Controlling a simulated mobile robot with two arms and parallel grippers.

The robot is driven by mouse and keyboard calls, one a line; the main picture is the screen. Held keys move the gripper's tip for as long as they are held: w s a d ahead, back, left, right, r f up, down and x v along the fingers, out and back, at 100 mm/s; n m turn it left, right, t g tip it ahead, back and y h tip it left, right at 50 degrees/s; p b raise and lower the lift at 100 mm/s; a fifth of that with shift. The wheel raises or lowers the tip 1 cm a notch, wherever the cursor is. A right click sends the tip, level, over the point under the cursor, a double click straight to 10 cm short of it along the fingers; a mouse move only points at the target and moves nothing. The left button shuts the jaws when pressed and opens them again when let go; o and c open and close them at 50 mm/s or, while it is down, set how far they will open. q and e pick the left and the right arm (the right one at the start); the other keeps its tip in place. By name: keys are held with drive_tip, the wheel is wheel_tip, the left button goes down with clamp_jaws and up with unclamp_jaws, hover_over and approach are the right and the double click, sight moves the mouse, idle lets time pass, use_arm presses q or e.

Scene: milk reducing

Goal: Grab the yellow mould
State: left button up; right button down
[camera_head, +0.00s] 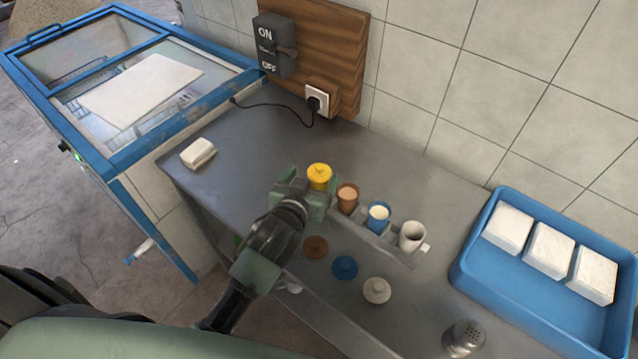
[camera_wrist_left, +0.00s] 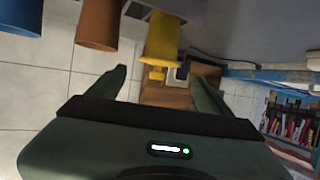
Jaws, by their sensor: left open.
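The yellow mould (camera_head: 319,174) stands upright with its yellow lid on, at the left end of a row of moulds on the grey metal counter (camera_head: 240,150). My left gripper (camera_head: 308,197) is just in front of it and partly hides its lower part. In the left wrist view, which looks upside down, the yellow mould (camera_wrist_left: 163,38) lies ahead, roughly between the open fingers of the left gripper (camera_wrist_left: 158,80). The fingers are apart and nothing is held. I cannot tell whether they touch the mould. My right gripper is not in view.
A brown mould (camera_head: 347,198) stands close right of the yellow one, then a blue mould (camera_head: 378,218) and a white cup (camera_head: 411,238). Loose lids (camera_head: 345,267) lie in front. A blue tray (camera_head: 480,260) holds white blocks. The counter's left is mostly clear.

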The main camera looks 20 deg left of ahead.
sight(319, 172)
use_arm(q)
drive_tip(key=x, duration=0.1)
drive_tip(key=p+x, duration=0.1)
drive_tip(key=x, duration=0.2)
drive_tip(key=shift+w+d+f+p, duration=0.1)
drive_tip(key=shift+w+d+p, duration=0.1)
drive_tip(key=shift+d+p, duration=0.1)
drive_tip(key=shift+w+a+f, duration=0.1)
drive_tip(key=shift+w+f, duration=0.15)
drive_tip(key=shift+w, duration=0.05)
drive_tip(key=shift+c, duration=0.3)
drive_tip(key=c, duration=1.5)
clamp_jaws()
